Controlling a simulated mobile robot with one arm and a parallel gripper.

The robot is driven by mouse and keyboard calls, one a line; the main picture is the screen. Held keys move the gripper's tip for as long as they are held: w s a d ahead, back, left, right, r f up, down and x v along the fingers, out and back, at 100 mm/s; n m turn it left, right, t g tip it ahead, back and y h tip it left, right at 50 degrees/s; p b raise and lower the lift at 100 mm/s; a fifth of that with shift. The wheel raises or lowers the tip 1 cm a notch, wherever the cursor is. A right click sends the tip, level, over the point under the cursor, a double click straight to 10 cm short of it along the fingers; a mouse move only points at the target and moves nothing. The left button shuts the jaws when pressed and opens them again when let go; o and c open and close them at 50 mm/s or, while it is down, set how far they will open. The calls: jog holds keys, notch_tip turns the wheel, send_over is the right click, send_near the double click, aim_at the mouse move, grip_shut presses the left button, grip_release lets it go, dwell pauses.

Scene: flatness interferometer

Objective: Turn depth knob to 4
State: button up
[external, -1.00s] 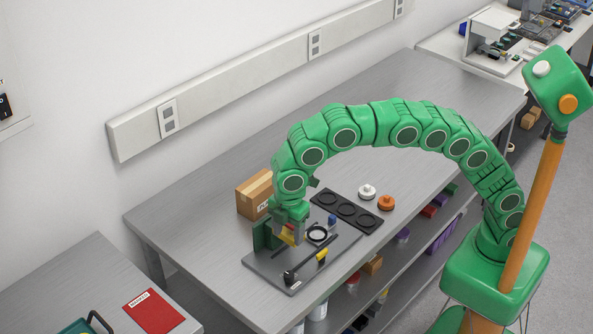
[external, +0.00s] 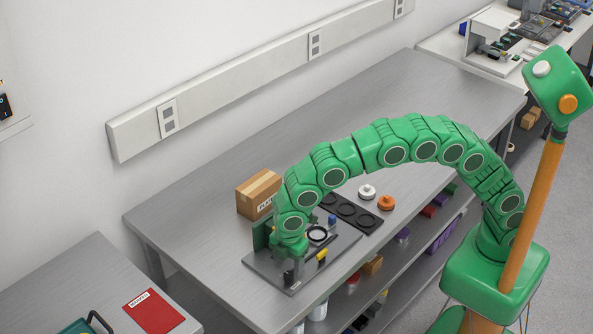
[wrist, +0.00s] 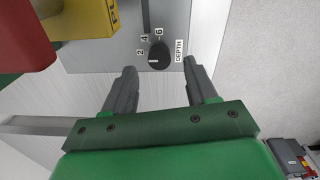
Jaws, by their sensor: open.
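The black round depth knob (wrist: 158,54) sits on the grey plate (wrist: 95,52) in the wrist view, beside a DEPTH label (wrist: 179,50). The marks 2, 4 and 6 curve around its left and upper side. A short white mark on the knob lies at its lower left, near the 2 side; its exact reading is unclear. My gripper (wrist: 159,67) is open, its two grey fingers apart on either side of the knob's near edge and not visibly touching it. In the external view my gripper (external: 291,267) is over the plate's front corner and hides most of the knob.
A yellow block (wrist: 85,20) and a red part (wrist: 27,38) stand left of the knob in the wrist view. A cardboard box (external: 257,192) stands behind.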

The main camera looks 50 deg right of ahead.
aim_at(288, 274)
jog(key=shift+f, duration=1.8)
jog(key=c, duration=1.1)
jog(key=shift+o, duration=0.2)
jog(key=shift+w+m, duration=0.1)
jog(key=shift+m, duration=0.2)
jog(key=m, duration=0.4)
jog(key=shift+m, duration=2.1)
